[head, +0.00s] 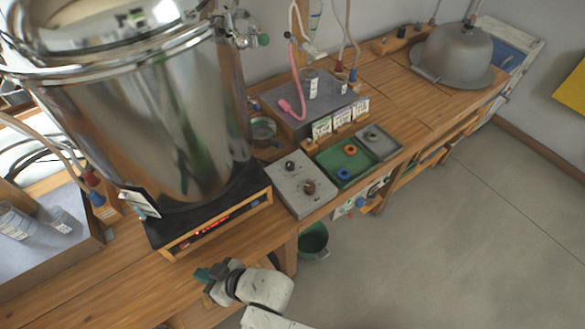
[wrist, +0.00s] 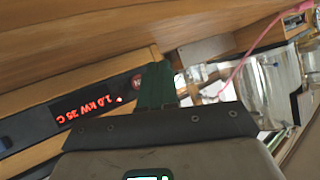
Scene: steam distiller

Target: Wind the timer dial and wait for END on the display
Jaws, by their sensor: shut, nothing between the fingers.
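A large shiny steel pot (head: 150,120) stands on a black heater base with a wooden front (head: 165,248). A red lit display (head: 212,223) is on that front; in the wrist view the display (wrist: 88,108) appears to read "1.0 kW 25 C". A small dark round dial with red marks (wrist: 138,83) sits beside the display; I cannot tell for certain that it is the timer dial. My gripper (head: 203,274), with dark green fingers, is shut and empty in front of and below the base. In the wrist view its fingers (wrist: 158,82) partly overlap the area beside the dial.
A grey box with two knobs (head: 288,200) stands right of the base. Beyond it are a green tray with coloured rings (head: 342,172) and a grey tray (head: 385,148). A domed metal lid (head: 455,55) sits at the far end. A green bucket (head: 313,238) is below the bench.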

